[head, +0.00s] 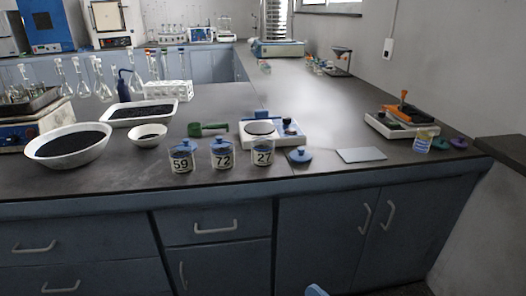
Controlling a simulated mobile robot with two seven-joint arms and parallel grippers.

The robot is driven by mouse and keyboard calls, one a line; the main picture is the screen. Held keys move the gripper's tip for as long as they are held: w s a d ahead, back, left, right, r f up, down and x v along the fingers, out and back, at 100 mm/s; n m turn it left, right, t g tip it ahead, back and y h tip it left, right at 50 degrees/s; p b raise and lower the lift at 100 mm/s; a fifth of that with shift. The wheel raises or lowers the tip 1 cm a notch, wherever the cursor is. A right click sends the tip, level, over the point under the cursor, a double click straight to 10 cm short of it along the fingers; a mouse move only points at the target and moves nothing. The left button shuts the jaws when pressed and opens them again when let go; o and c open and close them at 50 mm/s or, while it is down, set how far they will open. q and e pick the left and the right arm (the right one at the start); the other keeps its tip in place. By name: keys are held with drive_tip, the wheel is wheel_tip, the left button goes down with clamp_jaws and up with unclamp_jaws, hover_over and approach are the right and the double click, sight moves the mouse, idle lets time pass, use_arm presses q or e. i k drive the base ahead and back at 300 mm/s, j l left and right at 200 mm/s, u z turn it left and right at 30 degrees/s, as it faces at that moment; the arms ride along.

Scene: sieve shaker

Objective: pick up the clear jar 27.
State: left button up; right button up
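The clear jar 27 (263,154) stands upright near the front edge of the bench, its label facing me. It has no lid on and seems to hold something dark. A blue lid (299,156) lies on the bench just to its right. Jar 72 (222,156) and jar 59 (182,158), both with blue lids on, stand to its left. Neither of my grippers can be made out in the head view. A small blue piece (316,290) shows at the bottom edge, and I cannot tell what it is.
A balance (273,133) stands right behind jar 27, with a green scoop (208,129) to its left. A flat grey plate (361,155) lies to the right. White bowls (68,147) of dark grains fill the left. The bench front before the jars is narrow but clear.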

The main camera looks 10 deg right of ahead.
sight(262, 145)
drive_tip(key=i+j+z, duration=0.1)
drive_tip(key=j, duration=0.15)
drive_tip(key=i+j+z, duration=0.15)
drive_tip(key=j, duration=0.15)
drive_tip(key=j+z, duration=0.1)
drive_tip(key=j, duration=0.2)
drive_tip(key=i+j+z, duration=0.3)
drive_tip(key=i+j, duration=0.4)
